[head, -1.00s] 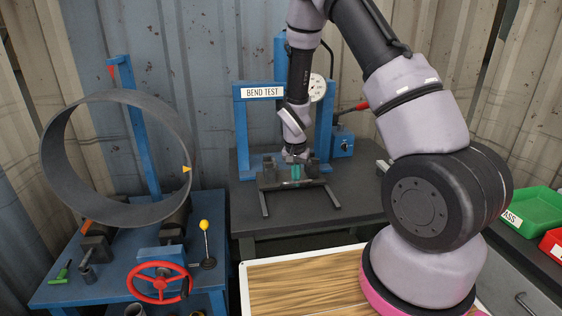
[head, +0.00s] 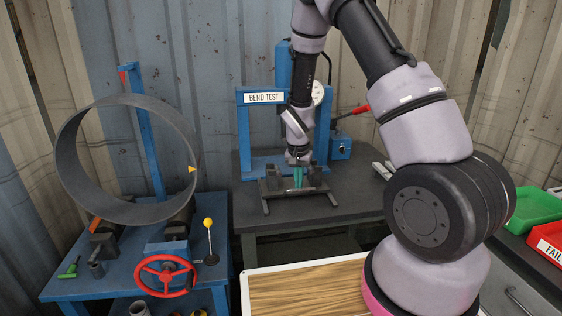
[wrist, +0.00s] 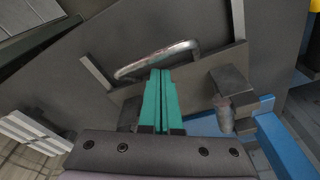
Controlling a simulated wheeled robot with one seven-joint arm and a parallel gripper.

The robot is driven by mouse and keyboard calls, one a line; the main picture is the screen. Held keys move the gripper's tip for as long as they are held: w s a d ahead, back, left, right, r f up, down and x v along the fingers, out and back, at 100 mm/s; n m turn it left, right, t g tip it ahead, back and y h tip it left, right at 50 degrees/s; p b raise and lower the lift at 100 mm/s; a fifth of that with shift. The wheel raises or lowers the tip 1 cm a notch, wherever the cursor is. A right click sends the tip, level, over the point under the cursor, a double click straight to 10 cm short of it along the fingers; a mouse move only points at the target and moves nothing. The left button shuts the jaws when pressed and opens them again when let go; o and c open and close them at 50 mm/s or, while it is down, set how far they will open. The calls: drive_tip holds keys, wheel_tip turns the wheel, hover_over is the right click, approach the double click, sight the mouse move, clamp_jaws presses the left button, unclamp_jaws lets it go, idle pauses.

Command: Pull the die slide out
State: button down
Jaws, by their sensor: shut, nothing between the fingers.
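The die slide (head: 272,187) is a dark block on two rails at the foot of the blue bend test press. Its silver bar handle (wrist: 158,60) shows in the wrist view, running across just beyond my fingertips. My gripper (head: 298,186) points down in front of the slide. In the wrist view its teal fingers (wrist: 160,72) lie together, shut with nothing between them. The tips overlap the lower edge of the handle in the picture; I cannot tell whether they touch it. In the head view my gripper hides the handle and the slide's middle.
The press frame (head: 243,125) stands on a dark table (head: 350,205) with free room before the rails. A blue stand on the left holds a large pipe ring (head: 70,160) and a red handwheel (head: 166,276). Green (head: 530,212) and red (head: 550,243) bins stand at right.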

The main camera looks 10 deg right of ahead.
drive_tip(key=shift+w+r, duration=0.15)
drive_tip(key=shift+r, duration=0.75)
drive_tip(key=shift+w+r, duration=0.2)
drive_tip(key=shift+r, duration=0.75)
drive_tip(key=shift+w+r, duration=0.15)
drive_tip(key=shift+r, duration=0.75)
drive_tip(key=s+d+r+t+y, duration=0.1)
drive_tip(key=s+r, duration=0.3)
drive_tip(key=r, duration=0.7)
drive_tip(key=s+d+r+t+y, duration=0.15)
drive_tip(key=s+r, duration=0.35)
drive_tip(key=r, duration=0.6)
drive_tip(key=s+r+n+t, duration=0.1)
drive_tip(key=s+r, duration=0.4)
drive_tip(key=s, duration=0.3)
drive_tip(key=s+d+r+t, duration=0.1)
drive_tip(key=s+r+t, duration=0.1)
drive_tip(key=s+r, duration=0.4)
drive_tip(key=s, duration=0.3)
drive_tip(key=shift+s+d+n, duration=0.15)
drive_tip(key=shift+s+n, duration=0.05)
drive_tip(key=shift+n, duration=0.2)
